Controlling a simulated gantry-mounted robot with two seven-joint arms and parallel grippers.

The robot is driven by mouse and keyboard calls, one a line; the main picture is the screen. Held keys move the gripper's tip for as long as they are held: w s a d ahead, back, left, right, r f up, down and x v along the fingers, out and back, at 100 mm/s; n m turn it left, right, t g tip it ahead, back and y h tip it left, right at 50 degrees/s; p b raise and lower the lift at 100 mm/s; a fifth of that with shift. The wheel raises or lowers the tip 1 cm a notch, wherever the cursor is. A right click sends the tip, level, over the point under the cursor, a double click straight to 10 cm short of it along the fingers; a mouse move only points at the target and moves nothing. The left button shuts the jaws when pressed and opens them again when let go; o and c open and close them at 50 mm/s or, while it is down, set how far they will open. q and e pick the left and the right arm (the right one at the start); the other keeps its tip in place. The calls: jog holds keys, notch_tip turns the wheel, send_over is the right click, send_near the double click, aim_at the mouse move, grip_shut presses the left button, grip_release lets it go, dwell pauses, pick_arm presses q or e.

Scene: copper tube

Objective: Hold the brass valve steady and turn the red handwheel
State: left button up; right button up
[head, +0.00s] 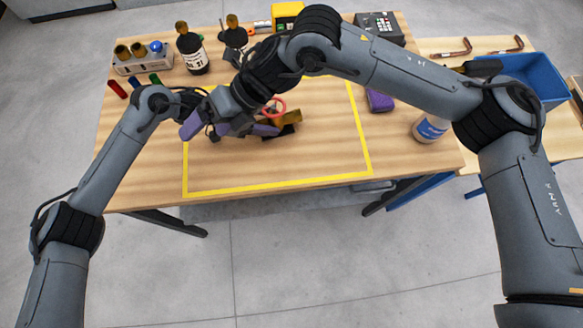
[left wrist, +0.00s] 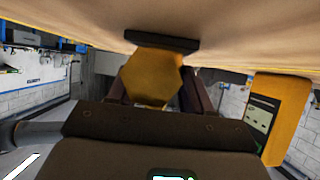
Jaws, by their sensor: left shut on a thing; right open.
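The brass valve (head: 288,117) is on a dark base (head: 278,133) inside the yellow outline. Its red handwheel (head: 274,108) shows as a ring at its upper left, partly covered by my arm. My left gripper (head: 266,129) is shut on the valve from the left. In the left wrist view the valve's brass hexagonal body (left wrist: 152,78) sits between the dark fingers, and the base (left wrist: 148,40) is at its end. My right gripper (head: 190,130) is open, left of the valve and apart from the handwheel. The handwheel is not visible in the left wrist view.
My arms cross above the table. Dark bottles (head: 191,52) and a grey holder (head: 142,62) stand at the back left. The outline's front area is clear.

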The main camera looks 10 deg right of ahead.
pick_arm(q)
jog(key=shift+r, duration=0.1)
pick_arm(e)
jog(key=s+a+f+m+t+y, duration=0.3)
jog(key=s+f+m, duration=0.1)
jog(key=s+m, duration=0.25)
jog(key=s+d+f+m+t+h, duration=0.2)
jog(key=s+d+f+m+t, duration=0.2)
jog(key=s+d+f+m, duration=0.6)
jog(key=s+d+f, duration=0.2)
jog(key=d+f, duration=0.4)
jog(key=d, duration=0.1)
jog(key=shift+s+f+h, duration=0.2)
jog(key=shift+f+h, duration=0.15)
jog(key=shift+h, duration=0.05)
jog(key=shift+a, duration=0.1)
pick_arm(q)
jog(key=o, duration=0.9)
